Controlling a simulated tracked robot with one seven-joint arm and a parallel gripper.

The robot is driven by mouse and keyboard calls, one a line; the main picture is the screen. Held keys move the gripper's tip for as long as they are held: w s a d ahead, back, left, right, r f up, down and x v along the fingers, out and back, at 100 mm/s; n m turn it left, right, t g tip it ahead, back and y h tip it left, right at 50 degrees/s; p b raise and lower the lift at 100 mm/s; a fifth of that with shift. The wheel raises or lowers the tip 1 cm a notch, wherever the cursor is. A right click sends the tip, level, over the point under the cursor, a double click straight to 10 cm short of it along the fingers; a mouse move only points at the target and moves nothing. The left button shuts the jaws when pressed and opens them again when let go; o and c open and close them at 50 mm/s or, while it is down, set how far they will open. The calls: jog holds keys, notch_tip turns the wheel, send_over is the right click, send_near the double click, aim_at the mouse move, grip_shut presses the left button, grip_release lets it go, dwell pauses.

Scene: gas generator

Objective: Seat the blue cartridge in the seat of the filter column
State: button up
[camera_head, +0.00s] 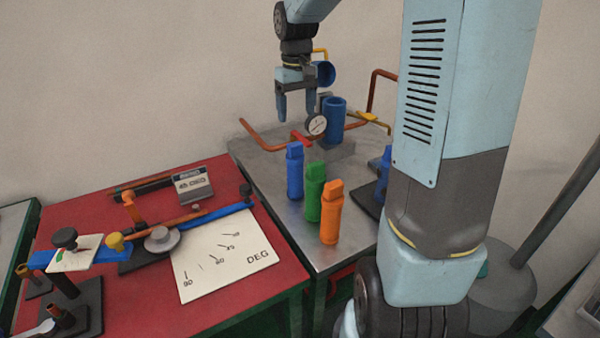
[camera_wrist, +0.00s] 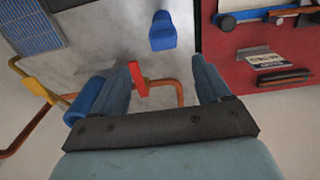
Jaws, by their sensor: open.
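The blue cartridge (camera_head: 295,170) stands upright on the grey metal table, with a narrower block-shaped top. It also shows in the wrist view (camera_wrist: 163,32), beyond and between my fingers. My gripper (camera_head: 297,117) is open and empty, pointing down above the table, higher than the cartridge and farther back. Its two fingers also show in the wrist view (camera_wrist: 160,66).
A green cartridge (camera_head: 314,192) and an orange cartridge (camera_head: 331,213) stand in a row with the blue one. Copper pipes (camera_head: 262,139), a red handle (camera_head: 301,138) and a gauge (camera_head: 316,124) lie near my gripper. The red table (camera_head: 240,301) holds an angle fixture.

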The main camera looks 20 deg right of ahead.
aim_at(295, 143)
notch_tip(295, 143, down, 6)
jog(key=shift+f, duration=0.1)
jog(key=shift+w+a+f, duration=0.1)
jog(key=shift+a+f, duration=0.05)
jog(key=shift+f, duration=1.1)
jog(key=shift+a+f, duration=0.15)
jog(key=shift+f, duration=1.1)
jog(key=shift+c, duration=0.2)
jog(key=c, duration=1.4)
